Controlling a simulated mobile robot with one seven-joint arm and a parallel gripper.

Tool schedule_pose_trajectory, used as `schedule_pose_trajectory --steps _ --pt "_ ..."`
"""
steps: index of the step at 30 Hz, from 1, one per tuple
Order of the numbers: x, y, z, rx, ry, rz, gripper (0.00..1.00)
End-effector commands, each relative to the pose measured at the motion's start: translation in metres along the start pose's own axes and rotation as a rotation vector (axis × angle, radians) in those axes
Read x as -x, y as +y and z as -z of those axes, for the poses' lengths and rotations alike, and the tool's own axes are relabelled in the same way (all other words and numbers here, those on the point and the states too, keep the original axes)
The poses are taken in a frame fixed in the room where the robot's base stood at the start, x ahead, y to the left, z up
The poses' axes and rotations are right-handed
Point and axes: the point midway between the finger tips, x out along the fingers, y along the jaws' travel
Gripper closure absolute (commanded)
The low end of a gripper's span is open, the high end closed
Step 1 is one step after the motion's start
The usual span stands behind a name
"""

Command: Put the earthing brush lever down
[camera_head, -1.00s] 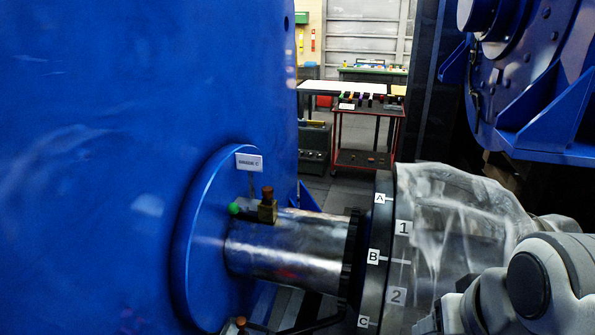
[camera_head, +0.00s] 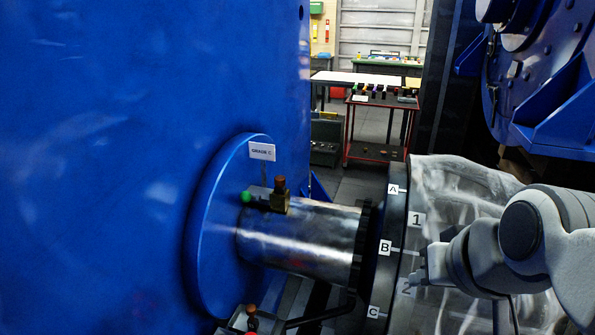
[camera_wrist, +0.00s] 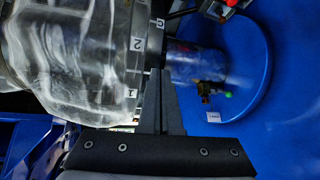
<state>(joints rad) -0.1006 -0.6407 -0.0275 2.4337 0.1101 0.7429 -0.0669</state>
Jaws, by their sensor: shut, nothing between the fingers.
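A bare metal shaft (camera_head: 310,238) runs from a round blue flange (camera_head: 212,235) to a dark lettered ring (camera_head: 391,245). A small brass block (camera_head: 280,203) with a brown top stands on the shaft, with a green knob (camera_head: 246,197) beside it. I cannot tell for certain which part is the earthing brush lever. The block also shows in the wrist view (camera_wrist: 205,88), with the green knob (camera_wrist: 228,95) past it. My gripper (camera_head: 418,277) is in front of the ring and clear cover, right of the block and apart from it. Its fingers (camera_wrist: 156,75) are shut and empty.
A crumpled clear cover (camera_head: 450,190) lies right of the ring. A red-topped fitting (camera_head: 251,312) and a dark bar (camera_head: 318,316) sit below the shaft. A big blue housing (camera_head: 120,150) fills the left. A red-framed trolley (camera_head: 378,154) stands behind.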

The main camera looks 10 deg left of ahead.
Motion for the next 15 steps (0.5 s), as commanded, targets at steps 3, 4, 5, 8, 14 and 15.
schedule_pose_trajectory --steps 3,4,5,8,14,15 --pt "-0.019 -0.032 0.044 0.031 0.090 0.099 1.00" --pt "-0.023 -0.040 0.056 0.036 0.115 0.120 1.00" --pt "-0.027 -0.048 0.067 0.038 0.140 0.140 1.00" --pt "-0.040 -0.074 0.102 0.045 0.221 0.196 1.00" --pt "-0.069 -0.124 0.162 0.036 0.371 0.259 1.00" --pt "-0.076 -0.134 0.172 0.033 0.400 0.264 1.00"
